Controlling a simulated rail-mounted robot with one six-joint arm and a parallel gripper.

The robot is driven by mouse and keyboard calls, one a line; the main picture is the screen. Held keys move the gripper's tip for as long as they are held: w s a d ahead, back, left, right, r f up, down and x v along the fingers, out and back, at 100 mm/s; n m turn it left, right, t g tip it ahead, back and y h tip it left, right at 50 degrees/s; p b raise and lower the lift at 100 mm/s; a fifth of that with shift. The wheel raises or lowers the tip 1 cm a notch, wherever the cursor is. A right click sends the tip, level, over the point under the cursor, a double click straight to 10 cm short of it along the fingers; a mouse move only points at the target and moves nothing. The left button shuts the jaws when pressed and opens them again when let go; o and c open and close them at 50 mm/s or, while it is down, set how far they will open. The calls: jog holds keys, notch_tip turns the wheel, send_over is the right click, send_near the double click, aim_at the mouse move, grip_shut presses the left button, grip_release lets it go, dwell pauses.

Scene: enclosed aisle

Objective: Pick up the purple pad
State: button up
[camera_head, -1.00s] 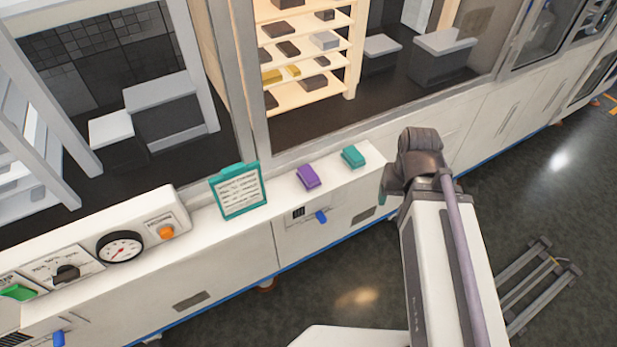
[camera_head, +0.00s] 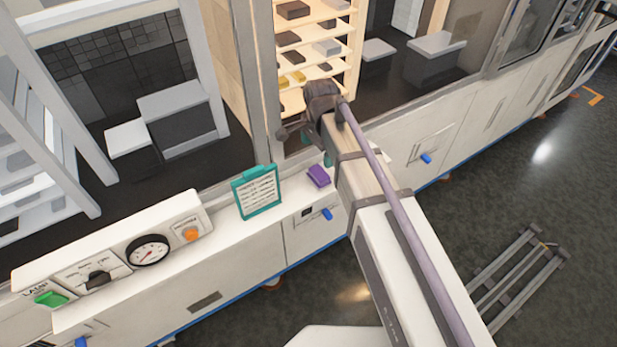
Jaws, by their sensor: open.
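The purple pad (camera_head: 318,176) lies on the white ledge (camera_head: 272,217), just right of a teal clipboard. My gripper (camera_head: 317,150) is open and empty. It hangs from the wrist, above and behind the pad in the picture, with its teal-tipped fingers partly hidden by my arm. The fingers look apart from the pad, but I cannot tell the height between them. The pad's right side is close to my arm in the picture.
The teal clipboard (camera_head: 257,191) stands on the ledge left of the pad. A gauge panel (camera_head: 120,257) is further left. Lit shelves (camera_head: 318,30) with several blocks stand behind the window frame. A grey rack (camera_head: 515,275) lies on the floor at right.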

aim_at(319, 173)
jog(key=f+b, duration=0.6)
jog(key=shift+w+d, duration=0.1)
jog(key=shift+d, duration=0.15)
notch_tip(319, 173, down, 5)
jog(key=b, duration=0.5)
jog(key=shift+f, duration=0.2)
jog(key=shift+s+r, duration=0.2)
jog(key=shift+r, duration=0.05)
jog(key=shift+c, duration=0.2)
jog(key=c, duration=0.9)
